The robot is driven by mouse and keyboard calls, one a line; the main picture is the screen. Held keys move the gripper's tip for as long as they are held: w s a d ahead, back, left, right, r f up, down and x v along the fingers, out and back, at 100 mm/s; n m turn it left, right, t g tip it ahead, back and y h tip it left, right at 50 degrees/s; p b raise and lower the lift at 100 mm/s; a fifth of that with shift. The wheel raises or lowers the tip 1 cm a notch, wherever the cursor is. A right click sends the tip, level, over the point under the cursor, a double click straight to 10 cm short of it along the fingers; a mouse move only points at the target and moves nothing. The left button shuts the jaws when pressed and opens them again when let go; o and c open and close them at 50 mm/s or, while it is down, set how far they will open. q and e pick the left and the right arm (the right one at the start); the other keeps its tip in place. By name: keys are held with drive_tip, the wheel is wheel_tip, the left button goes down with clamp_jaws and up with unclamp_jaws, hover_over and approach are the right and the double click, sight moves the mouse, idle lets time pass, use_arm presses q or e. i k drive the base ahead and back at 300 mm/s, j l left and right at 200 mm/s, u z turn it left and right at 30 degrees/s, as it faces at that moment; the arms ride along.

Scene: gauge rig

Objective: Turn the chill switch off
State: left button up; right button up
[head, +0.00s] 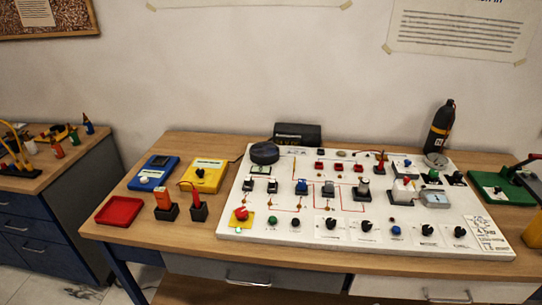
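A white panel board (300,250) lies on the wooden table (130,200) with several knobs, switches and small devices. The labels are too small to read, so I cannot tell which control is the chill switch or how it is set. Black rotary knobs on white label plates sit along the front, among them one left of centre (331,223), one at the middle (366,225) and one further right (460,232). A red button on a yellow base (241,214) is at the front left of the board. Neither of my grippers shows in the head view.
A red tray (120,211), a blue meter (153,172), a yellow meter (204,175) and two probes in black holders (199,211) stand left of the board. A black bottle (440,127) stands behind it. A green base (500,187) is at the right.

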sight(459, 231)
drive_tip(key=z, duration=1.4)
